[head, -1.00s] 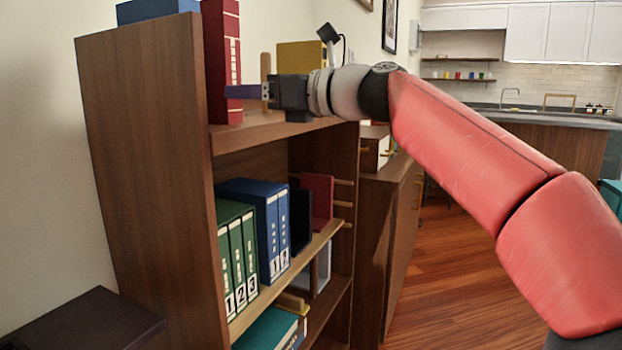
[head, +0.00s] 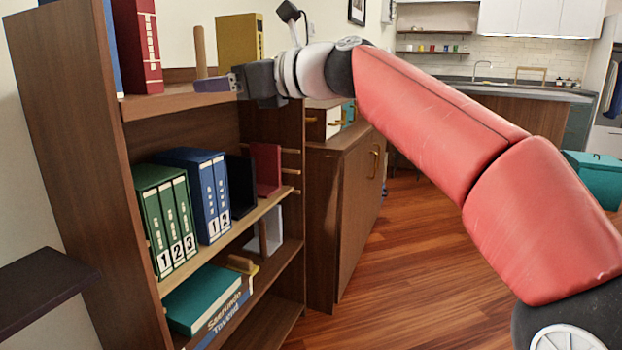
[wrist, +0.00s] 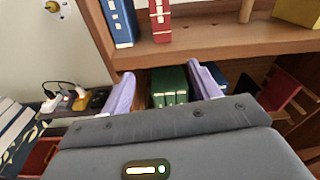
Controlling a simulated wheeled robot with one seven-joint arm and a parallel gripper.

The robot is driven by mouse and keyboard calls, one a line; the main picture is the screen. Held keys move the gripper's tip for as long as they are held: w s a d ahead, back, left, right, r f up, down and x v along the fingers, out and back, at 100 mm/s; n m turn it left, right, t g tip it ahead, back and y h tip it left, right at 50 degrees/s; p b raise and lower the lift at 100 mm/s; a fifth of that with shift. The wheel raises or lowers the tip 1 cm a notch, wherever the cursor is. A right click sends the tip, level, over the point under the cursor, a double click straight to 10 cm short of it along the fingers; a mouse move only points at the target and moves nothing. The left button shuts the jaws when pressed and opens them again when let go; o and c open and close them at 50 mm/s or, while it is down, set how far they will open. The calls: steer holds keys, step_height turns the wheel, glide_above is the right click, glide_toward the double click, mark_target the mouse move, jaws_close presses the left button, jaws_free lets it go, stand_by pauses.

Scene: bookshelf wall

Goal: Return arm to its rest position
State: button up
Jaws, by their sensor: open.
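My gripper (head: 215,84) is at the height of the bookshelf's (head: 60,150) top board, just in front of it, with its fingers pointing left in the head view. In the wrist view my gripper (wrist: 160,92) is open, its two pale purple fingers spread apart with nothing between them. Green binders on a lower shelf show behind the gap. My red arm stretches from the lower right of the head view to the gripper. A red book (head: 137,45) stands on the top board, left of the fingertips and apart from them.
A yellow box (head: 240,38) and a wooden peg (head: 199,50) stand on the top board near my gripper. A low cabinet (head: 345,190) stands right of the bookshelf. The wooden floor (head: 400,260) is open there.

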steer(key=s+d+f+n+h, duration=0.2)
steer(key=f+n+h, duration=0.2)
steer(key=f, duration=0.6)
steer(key=s+d+f+n+h, duration=0.1)
steer(key=s+f+n+h, duration=0.25)
steer(key=f, duration=0.65)
steer(key=s+d+f+n+h, duration=0.4)
steer(key=s+d+f+n, duration=0.3)
steer(key=d, duration=0.6)
steer(key=s+d+f+n+g+h, duration=0.1)
steer(key=s+d+f+n+h, duration=0.3)
steer(key=s+d+f+n, duration=0.3)
steer(key=s+d+f, duration=0.5)
steer(key=shift+s+d+f, duration=0.25)
steer(key=shift+d+f, duration=0.1)
steer(key=shift+f, duration=0.05)
